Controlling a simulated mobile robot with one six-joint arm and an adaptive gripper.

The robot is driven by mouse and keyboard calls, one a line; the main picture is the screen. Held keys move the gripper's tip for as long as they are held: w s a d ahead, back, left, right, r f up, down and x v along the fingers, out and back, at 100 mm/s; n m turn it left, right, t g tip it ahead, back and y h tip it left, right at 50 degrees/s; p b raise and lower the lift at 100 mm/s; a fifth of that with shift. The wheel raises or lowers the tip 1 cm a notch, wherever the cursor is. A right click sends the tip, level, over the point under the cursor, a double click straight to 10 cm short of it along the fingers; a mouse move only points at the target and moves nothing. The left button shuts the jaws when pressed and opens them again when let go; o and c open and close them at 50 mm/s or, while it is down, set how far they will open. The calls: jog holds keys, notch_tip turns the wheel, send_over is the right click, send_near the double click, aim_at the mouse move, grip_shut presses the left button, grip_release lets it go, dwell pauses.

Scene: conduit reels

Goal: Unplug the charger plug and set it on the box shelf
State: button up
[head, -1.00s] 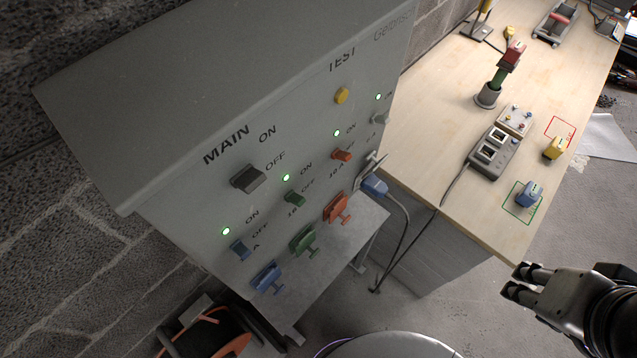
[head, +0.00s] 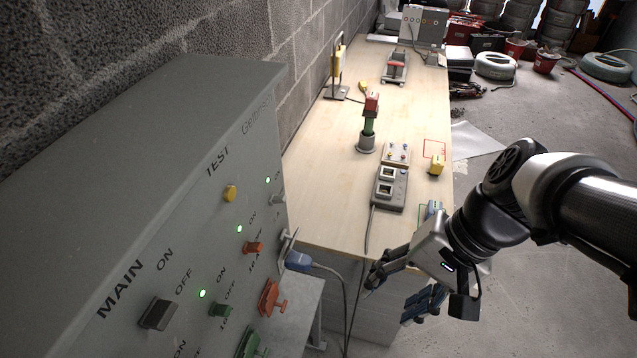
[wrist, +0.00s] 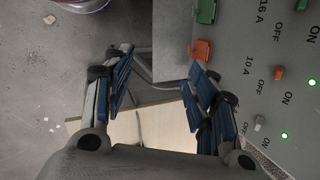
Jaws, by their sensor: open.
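The blue charger plug (head: 298,261) sits at the right side of the grey electrical box (head: 170,190), with its cable (head: 338,277) curving down to the right. The box shelf (head: 306,298) is a flat grey ledge below the box, partly hidden by it. My gripper (head: 390,299) is open and empty, to the right of the plug and apart from it. In the wrist view my open gripper (wrist: 158,72) has blue-padded fingers spread beside the box front. The cable (wrist: 160,86) passes between them; I cannot make out the plug there.
A wooden workbench (head: 318,185) stands behind, its front edge near my gripper. The floor right of the bench is largely open.

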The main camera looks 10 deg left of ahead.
jog(key=w+a+f+m+g+y+b, duration=0.1)
jog(key=w+a+f+m+y, duration=0.5)
jog(key=f, duration=0.3)
jog(key=w+a+f+m+g+y+b, duration=0.1)
jog(key=w+a+f+m+y, duration=0.4)
jog(key=w+f, duration=0.25)
jog(key=m+t+y, duration=0.3)
jog(key=m+t, duration=0.2)
send_near(300, 262)
jog(key=shift+w+a+f, duration=0.6)
jog(key=shift+w+a, duration=0.05)
jog(key=shift+w, duration=0.05)
jog(key=shift+a+g, duration=0.15)
jog(key=shift+g, duration=0.15)
jog(key=shift+w+a, duration=0.15)
jog(key=shift+a, duration=2.05)
jog(key=shift+w+a, duration=0.15)
jog(key=shift+a, duration=2.05)
jog(key=shift+b, duration=0.3)
grip_shut()
